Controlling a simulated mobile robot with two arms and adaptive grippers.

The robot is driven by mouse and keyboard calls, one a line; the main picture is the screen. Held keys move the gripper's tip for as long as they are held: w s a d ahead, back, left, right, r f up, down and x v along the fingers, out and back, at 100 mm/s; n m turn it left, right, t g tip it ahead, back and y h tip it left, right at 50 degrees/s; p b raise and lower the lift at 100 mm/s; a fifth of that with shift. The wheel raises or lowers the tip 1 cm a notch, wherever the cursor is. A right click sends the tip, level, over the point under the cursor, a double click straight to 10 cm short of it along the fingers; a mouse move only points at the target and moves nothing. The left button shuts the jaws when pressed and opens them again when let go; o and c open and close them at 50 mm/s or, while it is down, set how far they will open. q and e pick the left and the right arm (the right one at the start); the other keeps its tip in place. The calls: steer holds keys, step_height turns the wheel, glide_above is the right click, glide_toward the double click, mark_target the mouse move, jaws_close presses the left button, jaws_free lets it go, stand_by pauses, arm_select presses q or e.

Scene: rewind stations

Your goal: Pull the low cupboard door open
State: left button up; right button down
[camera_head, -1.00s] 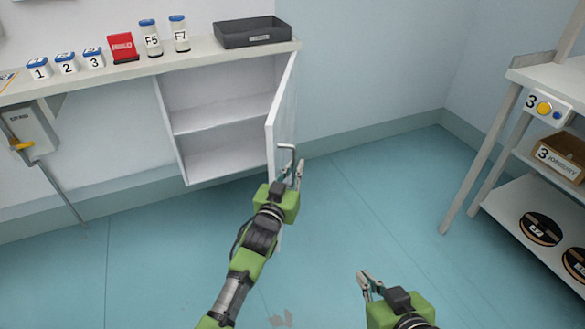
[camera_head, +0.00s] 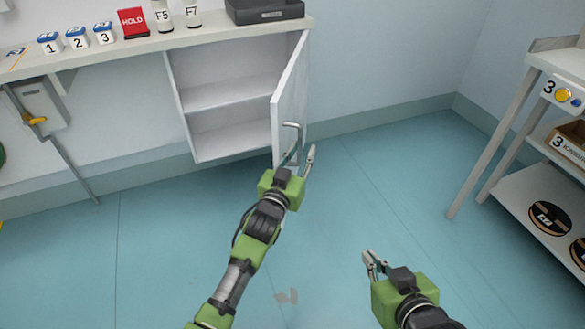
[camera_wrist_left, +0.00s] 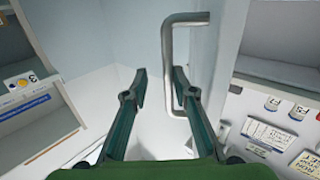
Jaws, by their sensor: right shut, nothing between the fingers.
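The low cupboard (camera_head: 233,143) hangs under the counter in the head view, with its inside and a shelf in sight. Its white door (camera_head: 289,92) stands swung out at the right side. The metal bar handle (camera_head: 297,130) is on the door's outer face; it also shows in the left wrist view (camera_wrist_left: 168,60). My left gripper (camera_head: 301,158) is at the handle's lower part with its fingers apart. In the left wrist view, the bar shows close to the right finger; contact is unclear. My right gripper (camera_head: 372,262) is shut and empty above the floor, away from the door.
The counter (camera_head: 130,58) carries numbered blue-lidded containers, a red HOLD sign (camera_head: 132,22), jars and a dark tray (camera_head: 264,10). A rack (camera_head: 505,185) with a box and reels stands at the right. The floor (camera_head: 385,170) between cupboard and rack is clear.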

arm_select(q)
steer(key=v, duration=0.9)
steer(key=shift+s, duration=0.25)
steer(key=shift+a, duration=0.15)
